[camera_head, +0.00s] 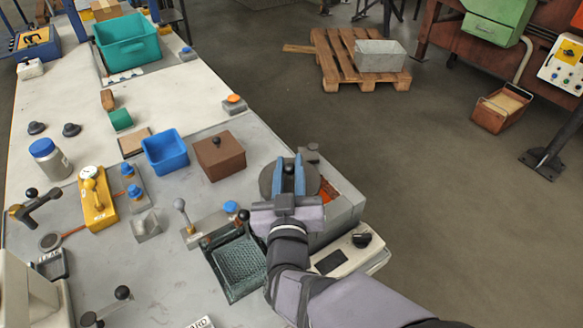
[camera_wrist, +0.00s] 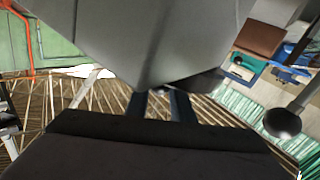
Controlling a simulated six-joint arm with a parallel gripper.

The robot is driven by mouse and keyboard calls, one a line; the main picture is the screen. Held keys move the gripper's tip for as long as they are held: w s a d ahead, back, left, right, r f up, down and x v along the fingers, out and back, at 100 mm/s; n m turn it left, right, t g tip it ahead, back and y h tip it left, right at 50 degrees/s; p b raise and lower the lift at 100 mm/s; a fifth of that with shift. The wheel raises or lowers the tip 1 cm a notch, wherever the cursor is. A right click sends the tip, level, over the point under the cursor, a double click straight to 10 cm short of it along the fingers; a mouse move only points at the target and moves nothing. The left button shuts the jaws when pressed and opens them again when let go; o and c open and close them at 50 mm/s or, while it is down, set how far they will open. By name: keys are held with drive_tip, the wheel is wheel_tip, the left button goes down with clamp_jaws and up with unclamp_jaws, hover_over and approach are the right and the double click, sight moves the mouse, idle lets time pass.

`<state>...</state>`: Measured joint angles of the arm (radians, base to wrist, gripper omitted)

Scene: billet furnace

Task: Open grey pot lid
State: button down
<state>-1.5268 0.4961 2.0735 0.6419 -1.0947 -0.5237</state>
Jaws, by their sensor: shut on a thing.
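The grey pot (camera_head: 343,215) is a box-shaped unit at the right edge of the bench. Its dark grey round lid (camera_head: 266,181) shows behind and beside my fingers. An orange glow shows in the pot to the right of the lid, so the opening is at least partly uncovered. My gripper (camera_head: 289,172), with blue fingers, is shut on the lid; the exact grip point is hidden. In the wrist view a large grey surface (camera_wrist: 150,35), likely the lid, fills the upper middle above the fingers (camera_wrist: 162,105).
A brown box with a knob (camera_head: 219,158) and a blue bin (camera_head: 166,152) stand left of the pot. A dark mesh tray (camera_head: 238,264) and a lever (camera_head: 182,208) are close by at the left. A panel with a black knob (camera_head: 361,240) lies in front. Open floor is to the right.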

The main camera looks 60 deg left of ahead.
drive_tip(key=shift+r, duration=0.25)
drive_tip(key=c, duration=1.5)
unclamp_jaws()
drive_tip(key=shift+c, duration=0.2)
drive_tip(key=shift+f, duration=0.1)
drive_tip(key=shift+d, duration=0.1)
drive_tip(key=shift+b+v, duration=0.85)
drive_tip(key=shift+v, duration=2.75)
